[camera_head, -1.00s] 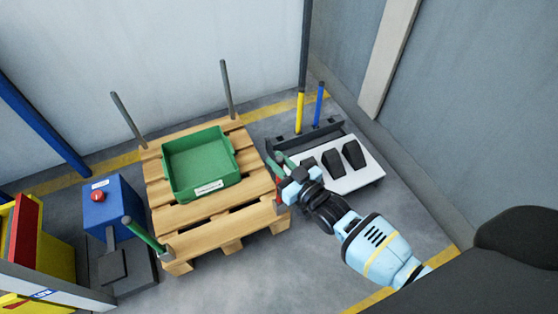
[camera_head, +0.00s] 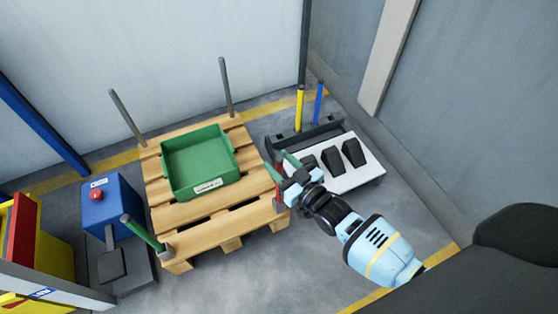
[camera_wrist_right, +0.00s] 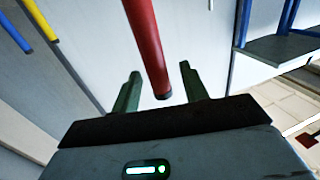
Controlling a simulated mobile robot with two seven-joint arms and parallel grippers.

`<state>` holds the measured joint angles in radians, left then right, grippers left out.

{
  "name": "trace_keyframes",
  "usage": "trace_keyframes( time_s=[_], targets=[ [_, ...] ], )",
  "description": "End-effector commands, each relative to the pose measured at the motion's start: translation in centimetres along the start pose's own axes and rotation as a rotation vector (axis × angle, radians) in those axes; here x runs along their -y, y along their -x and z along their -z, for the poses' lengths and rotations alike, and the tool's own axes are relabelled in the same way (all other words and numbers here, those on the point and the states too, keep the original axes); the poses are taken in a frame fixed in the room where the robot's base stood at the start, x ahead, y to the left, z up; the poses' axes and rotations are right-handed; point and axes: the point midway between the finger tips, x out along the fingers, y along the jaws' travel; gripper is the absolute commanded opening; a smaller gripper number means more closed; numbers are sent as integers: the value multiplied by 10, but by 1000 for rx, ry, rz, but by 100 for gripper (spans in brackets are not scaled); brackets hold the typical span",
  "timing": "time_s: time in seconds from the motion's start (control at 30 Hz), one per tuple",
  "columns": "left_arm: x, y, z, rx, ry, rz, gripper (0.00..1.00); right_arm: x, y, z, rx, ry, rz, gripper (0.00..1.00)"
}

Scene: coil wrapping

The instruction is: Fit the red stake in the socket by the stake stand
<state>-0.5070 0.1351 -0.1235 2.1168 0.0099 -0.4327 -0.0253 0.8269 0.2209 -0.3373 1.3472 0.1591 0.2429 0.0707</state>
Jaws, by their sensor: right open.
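The red stake (camera_head: 278,184) stands roughly upright at the front right corner of the wooden pallet (camera_head: 205,234), on the side by the stake stand (camera_head: 324,134). In the right wrist view the red stake (camera_wrist_right: 148,45) runs in from the top, with its dark end near the gap between my fingers. My right gripper (camera_head: 289,170) is open beside the stake; its two green fingers (camera_wrist_right: 160,74) are apart and not closed on it. The socket at the stake's foot is too small to make out. My left gripper is not in view.
A green bin (camera_head: 200,163) sits on the pallet. Grey stakes (camera_head: 226,86) rise at the back corners and a green stake (camera_head: 143,232) at the front left. The stand holds a yellow stake (camera_head: 299,108) and a blue stake (camera_head: 318,103). A white platform (camera_head: 340,182) with black blocks lies right.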

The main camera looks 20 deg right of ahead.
Motion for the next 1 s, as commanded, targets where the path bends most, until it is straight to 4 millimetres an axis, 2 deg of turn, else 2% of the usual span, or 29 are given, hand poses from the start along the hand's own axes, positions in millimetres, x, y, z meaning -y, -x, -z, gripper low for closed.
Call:
trace_keyframes(
  time_s=[0.3, 0.43, 0.6, 1.0],
  targets=[
    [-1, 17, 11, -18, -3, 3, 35, -1, 50, 3, -2, 1, 0, 44],
    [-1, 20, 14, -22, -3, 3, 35, 0, 63, 3, -3, 1, 0, 44],
    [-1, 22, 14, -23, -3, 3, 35, 0, 71, 2, -3, 0, 0, 44],
    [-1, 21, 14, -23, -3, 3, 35, 0, 71, 2, -3, 1, 0, 44]
  ],
)
